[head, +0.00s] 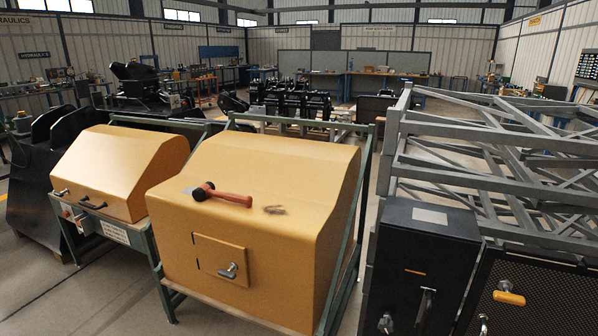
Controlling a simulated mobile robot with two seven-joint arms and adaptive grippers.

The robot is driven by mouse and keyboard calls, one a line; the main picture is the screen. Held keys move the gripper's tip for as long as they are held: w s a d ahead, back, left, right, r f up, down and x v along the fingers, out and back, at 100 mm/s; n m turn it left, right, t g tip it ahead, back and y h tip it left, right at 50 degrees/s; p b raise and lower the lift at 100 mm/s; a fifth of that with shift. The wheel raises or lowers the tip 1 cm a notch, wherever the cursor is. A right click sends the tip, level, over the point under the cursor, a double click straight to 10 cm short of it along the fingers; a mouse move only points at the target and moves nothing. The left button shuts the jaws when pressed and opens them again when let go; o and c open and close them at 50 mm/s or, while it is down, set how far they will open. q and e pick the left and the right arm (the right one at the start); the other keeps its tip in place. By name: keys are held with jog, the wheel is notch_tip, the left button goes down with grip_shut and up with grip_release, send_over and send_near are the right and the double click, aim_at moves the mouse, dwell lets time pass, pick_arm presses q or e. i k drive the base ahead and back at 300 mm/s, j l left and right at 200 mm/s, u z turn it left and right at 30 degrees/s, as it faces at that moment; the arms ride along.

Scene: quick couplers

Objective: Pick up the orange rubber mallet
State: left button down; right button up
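An orange mallet (229,197) with a black head lies on top of the large yellow housing (277,165) in the middle of the head view. Its head points left and its orange handle points right and slightly toward me. The mallet lies flat and nothing visibly covers it. Neither of my grippers shows in the head view.
A smaller yellow housing (115,165) stands at left. A dark cabinet (420,260) with a handle and a grey metal frame (480,150) stand at right. A dark mark (274,210) is right of the mallet. Open floor (95,300) shows at lower left.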

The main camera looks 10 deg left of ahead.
aim_at(203, 192)
jog(key=z, duration=1.65)
jog(key=u, duration=2.45)
jog(key=i+j+z, duration=0.1)
jog(key=i+z, duration=0.2)
jog(key=i, duration=0.15)
